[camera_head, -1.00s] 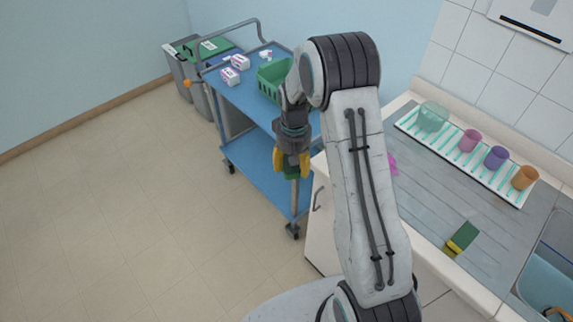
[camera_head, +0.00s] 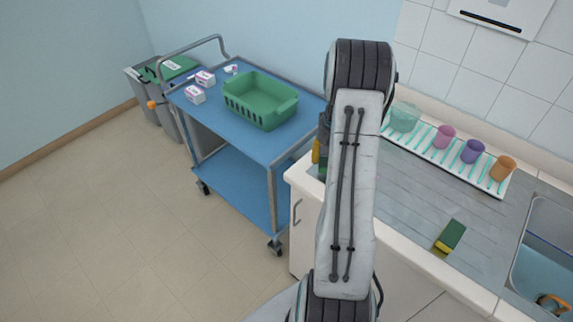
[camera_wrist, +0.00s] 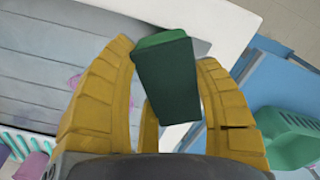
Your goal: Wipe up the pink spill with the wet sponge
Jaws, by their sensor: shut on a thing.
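My gripper (camera_wrist: 165,55) has yellow fingers closed on a dark green block-shaped sponge (camera_wrist: 168,85), in the wrist view. In the head view my arm hides most of the gripper; a yellow finger (camera_head: 316,151) shows at the arm's left edge, by the counter's left end. The pink spill (camera_wrist: 74,81) shows in the wrist view as a small patch on the grey counter, left of the gripper, partly covered by a finger. The held sponge appears apart from it. In the head view the spill is hidden behind my arm.
A second green-and-yellow sponge (camera_head: 450,236) lies on the counter (camera_head: 412,198) near the sink (camera_head: 545,245). Several coloured cups stand on a striped mat (camera_head: 483,181) along the wall. A blue trolley (camera_head: 230,135) with a green basket (camera_head: 260,101) stands left of the counter.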

